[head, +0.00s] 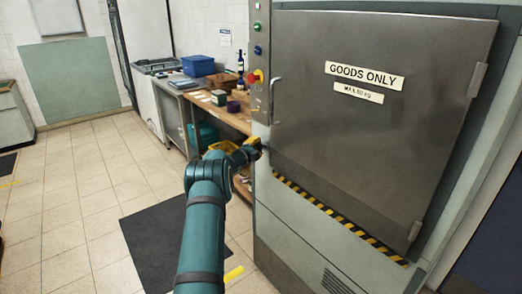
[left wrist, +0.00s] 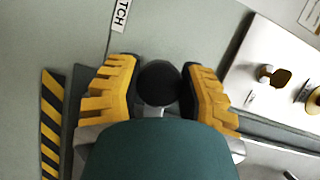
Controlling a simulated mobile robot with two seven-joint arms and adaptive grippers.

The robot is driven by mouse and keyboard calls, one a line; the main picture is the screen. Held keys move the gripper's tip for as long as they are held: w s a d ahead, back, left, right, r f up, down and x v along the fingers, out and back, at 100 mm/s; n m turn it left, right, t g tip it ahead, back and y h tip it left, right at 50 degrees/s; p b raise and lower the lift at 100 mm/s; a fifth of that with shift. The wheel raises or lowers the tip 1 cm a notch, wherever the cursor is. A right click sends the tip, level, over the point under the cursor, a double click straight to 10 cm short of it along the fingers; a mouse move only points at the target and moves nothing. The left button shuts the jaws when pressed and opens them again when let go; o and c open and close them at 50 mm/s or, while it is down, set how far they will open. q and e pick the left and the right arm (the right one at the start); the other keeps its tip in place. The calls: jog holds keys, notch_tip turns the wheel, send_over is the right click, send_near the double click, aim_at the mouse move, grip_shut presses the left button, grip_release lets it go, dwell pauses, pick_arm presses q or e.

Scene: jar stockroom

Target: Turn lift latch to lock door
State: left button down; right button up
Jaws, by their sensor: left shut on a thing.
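The lift door (head: 375,110) is a grey metal panel labelled "GOODS ONLY". It looks closed against its frame, with a curved handle at its left edge. My left gripper (head: 250,148) is at the lift frame, just left of the door's lower left corner. In the left wrist view my left gripper (left wrist: 160,85) has its yellow fingers on both sides of a round black knob, the latch (left wrist: 158,82), and is shut on it. A label ending in "TCH" (left wrist: 121,15) is beside it. The latch's base is hidden behind the gripper. My right gripper is not in view.
A wooden bench (head: 222,112) with a blue crate (head: 197,65), bottles and small boxes stands left of the lift. A black and yellow strip (head: 335,215) runs below the door.

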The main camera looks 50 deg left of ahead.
pick_arm(q)
jog(key=shift+w+r+m+t, duration=0.15)
jog(key=shift+m+t, duration=0.25)
jog(key=shift+m, duration=0.6)
jog(key=shift+c, duration=2.3)
grip_release()
jog(key=shift+s, duration=0.35)
jog(key=v, duration=1.1)
jog(key=shift+s+d, duration=0.2)
